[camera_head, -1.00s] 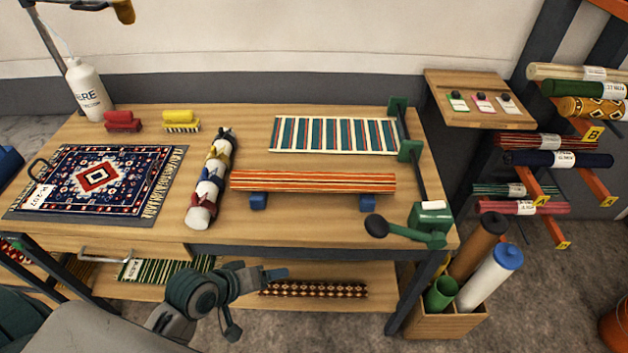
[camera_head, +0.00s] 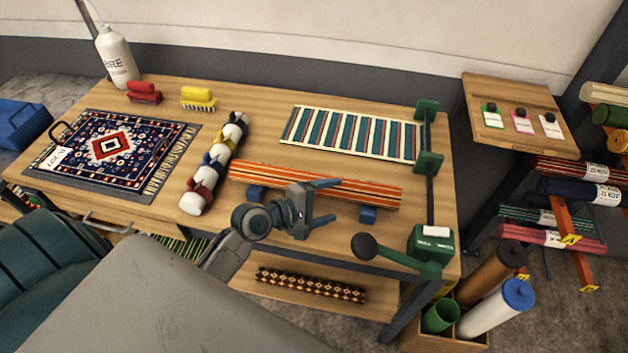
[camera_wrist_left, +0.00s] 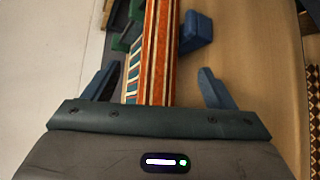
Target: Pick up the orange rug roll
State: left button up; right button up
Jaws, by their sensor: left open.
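The orange rug roll (camera_head: 300,180), striped orange, cream and dark, lies level across two blue blocks (camera_head: 367,214) on the wooden table. My left gripper (camera_head: 328,201) is open and empty at the roll's front side, its fingers pointing right in the head view. In the left wrist view the orange roll (camera_wrist_left: 158,45) runs lengthwise between the two spread fingers of my left gripper (camera_wrist_left: 158,78), with a gap on each side. I cannot tell how far above the roll the fingers are. My right gripper is not in view.
A green crank device (camera_head: 425,242) stands at the table's right end, a tied bundle (camera_head: 213,163) left of the roll. A striped teal rug (camera_head: 352,133) lies behind, a patterned rug (camera_head: 108,148) at left. A patterned roll (camera_head: 310,285) is on the lower shelf.

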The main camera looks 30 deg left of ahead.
aim_at(348, 195)
pick_arm(q)
jog(key=shift+x, duration=1.2)
jog(key=shift+p+x, duration=0.8)
jog(key=shift+x, duration=0.45)
jog(key=shift+w+d+f, duration=0.15)
jog(key=shift+w, duration=0.4)
jog(key=shift+w+d+f, duration=0.15)
jog(key=shift+w+f, duration=0.05)
jog(key=shift+w, duration=0.3)
jog(key=shift+w+d+f, duration=0.1)
jog(key=shift+w+d, duration=0.05)
jog(key=shift+w, duration=0.05)
jog(key=shift+s, duration=0.1)
jog(key=shift+c, duration=0.8)
jog(key=c, duration=1.1)
jog(key=shift+c, duration=0.8)
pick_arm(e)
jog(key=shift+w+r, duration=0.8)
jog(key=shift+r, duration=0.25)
